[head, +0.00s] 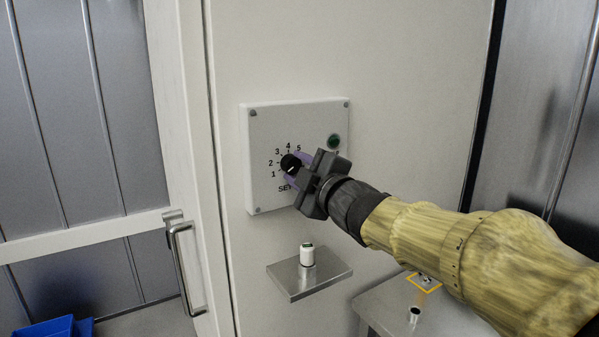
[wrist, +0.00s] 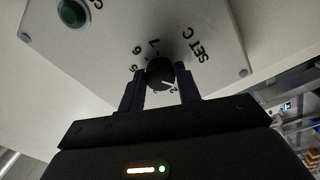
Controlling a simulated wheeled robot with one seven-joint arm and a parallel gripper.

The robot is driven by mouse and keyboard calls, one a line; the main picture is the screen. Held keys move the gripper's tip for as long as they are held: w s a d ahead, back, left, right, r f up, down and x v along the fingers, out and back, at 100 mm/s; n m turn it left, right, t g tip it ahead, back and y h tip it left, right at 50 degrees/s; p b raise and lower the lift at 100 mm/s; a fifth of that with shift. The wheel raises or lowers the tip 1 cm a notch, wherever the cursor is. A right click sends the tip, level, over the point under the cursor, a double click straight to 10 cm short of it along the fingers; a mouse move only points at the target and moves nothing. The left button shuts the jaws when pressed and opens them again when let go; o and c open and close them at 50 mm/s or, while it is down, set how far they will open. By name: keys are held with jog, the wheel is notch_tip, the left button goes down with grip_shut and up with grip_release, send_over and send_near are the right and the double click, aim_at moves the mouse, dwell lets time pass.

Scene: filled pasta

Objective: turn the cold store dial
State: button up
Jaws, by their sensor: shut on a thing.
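The cold store dial (head: 289,162) is a round black knob with a white mark, on a pale panel (head: 258,135) with printed numbers and "SET". In the wrist view the dial (wrist: 159,72) sits between the two dark fingers of my gripper (wrist: 160,80). In the head view my gripper (head: 294,168) reaches in from the right, shut on the dial. In the wrist view the white mark lies on the side near the 2; its exact setting is hard to read. My gripper hides the numbers at the dial's right.
A green round button (head: 334,141) is at the panel's upper right. A door handle (head: 183,262) stands out at the left. A blue crate (head: 52,327) is at the lower left.

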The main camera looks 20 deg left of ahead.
jog(key=o, duration=1)
jog(key=shift+c, duration=0.2)
jog(key=r+b+v, duration=0.1)
jog(key=v, duration=1.6)
jog(key=shift+s+f, duration=0.15)
jog(key=shift+f, duration=0.4)
jog(key=shift+d, duration=0.2)
